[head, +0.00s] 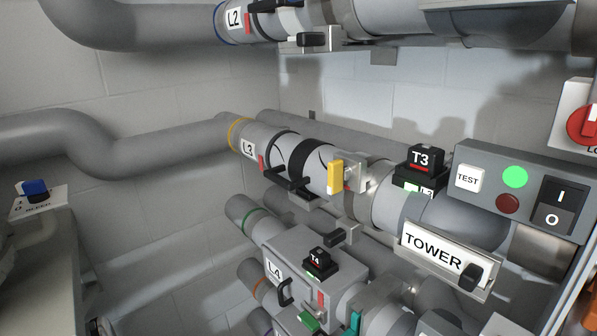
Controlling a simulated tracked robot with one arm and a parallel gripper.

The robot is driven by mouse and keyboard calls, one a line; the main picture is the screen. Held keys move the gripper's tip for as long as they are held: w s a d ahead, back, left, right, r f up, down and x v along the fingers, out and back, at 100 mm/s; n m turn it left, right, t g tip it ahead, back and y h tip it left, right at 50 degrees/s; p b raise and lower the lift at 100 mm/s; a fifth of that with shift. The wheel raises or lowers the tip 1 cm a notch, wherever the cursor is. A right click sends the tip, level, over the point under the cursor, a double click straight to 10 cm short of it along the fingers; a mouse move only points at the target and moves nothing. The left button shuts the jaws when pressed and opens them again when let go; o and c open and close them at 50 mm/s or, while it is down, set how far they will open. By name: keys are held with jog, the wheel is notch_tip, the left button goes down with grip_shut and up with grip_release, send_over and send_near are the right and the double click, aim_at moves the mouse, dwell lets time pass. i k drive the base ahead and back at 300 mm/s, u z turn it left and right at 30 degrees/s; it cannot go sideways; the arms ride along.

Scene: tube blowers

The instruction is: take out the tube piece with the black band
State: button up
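The tube piece with the black band (306,158) sits in the L3 tube line in the middle of the view. A black handle (287,182) sticks out from its front. The L3 label (249,148) and a small red tab (262,163) are at its left end. A yellow lever (335,177) stands upright by a metal clamp at its right end. My gripper is not in view.
To the right are the T3 block (424,158), a TEST panel (515,190) with a lit green lamp, and the TOWER plate (436,252) with a black knob. The L2 line (350,17) runs above and the L4 unit (300,262) is below. A blue knob (35,187) is at left.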

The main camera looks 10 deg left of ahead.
aim_at(303, 160)
jog(key=i, duration=0.85)
jog(key=z, duration=0.05)
